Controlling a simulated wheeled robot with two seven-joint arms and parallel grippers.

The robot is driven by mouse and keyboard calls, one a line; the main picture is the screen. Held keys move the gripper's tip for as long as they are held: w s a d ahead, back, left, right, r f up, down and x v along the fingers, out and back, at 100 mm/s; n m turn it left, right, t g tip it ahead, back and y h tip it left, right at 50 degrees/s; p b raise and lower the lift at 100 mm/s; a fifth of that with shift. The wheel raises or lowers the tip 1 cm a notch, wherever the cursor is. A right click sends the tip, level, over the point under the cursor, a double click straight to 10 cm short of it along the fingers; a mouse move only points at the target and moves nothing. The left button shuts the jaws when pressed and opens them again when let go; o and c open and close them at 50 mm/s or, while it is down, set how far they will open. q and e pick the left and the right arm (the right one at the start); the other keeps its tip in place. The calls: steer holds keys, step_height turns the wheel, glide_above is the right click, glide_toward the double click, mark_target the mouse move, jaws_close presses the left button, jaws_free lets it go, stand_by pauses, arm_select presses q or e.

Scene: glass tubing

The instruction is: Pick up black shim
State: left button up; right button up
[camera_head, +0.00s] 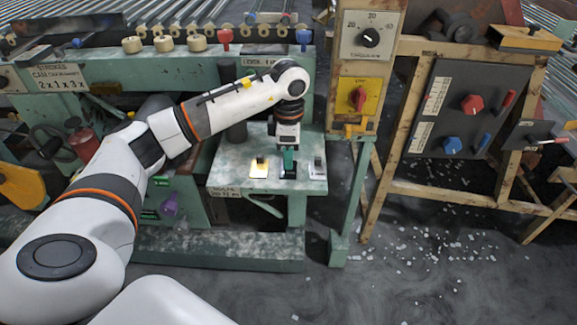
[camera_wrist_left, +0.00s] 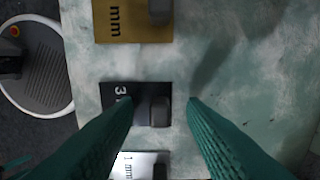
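The black shim (camera_head: 288,173) lies on the green worn ledge (camera_head: 224,177) of the machine, between a gold shim (camera_head: 258,174) and a silver shim (camera_head: 318,173). In the left wrist view the black shim (camera_wrist_left: 118,93) is a dark plate marked "3", with a raised grey grip block at its right end. My left gripper (camera_head: 289,160) is right above it, pointing down. Its two green fingers (camera_wrist_left: 161,102) are apart, with the grip block between their tips in the picture. I cannot tell whether they touch it. My right gripper is not in view.
The gold shim (camera_wrist_left: 152,33) and silver shim (camera_wrist_left: 126,167) lie close on either side of the black one. A yellow-and-grey control post (camera_head: 359,65) rises to the right.

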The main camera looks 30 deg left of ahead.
arm_select(q)
jaws_close()
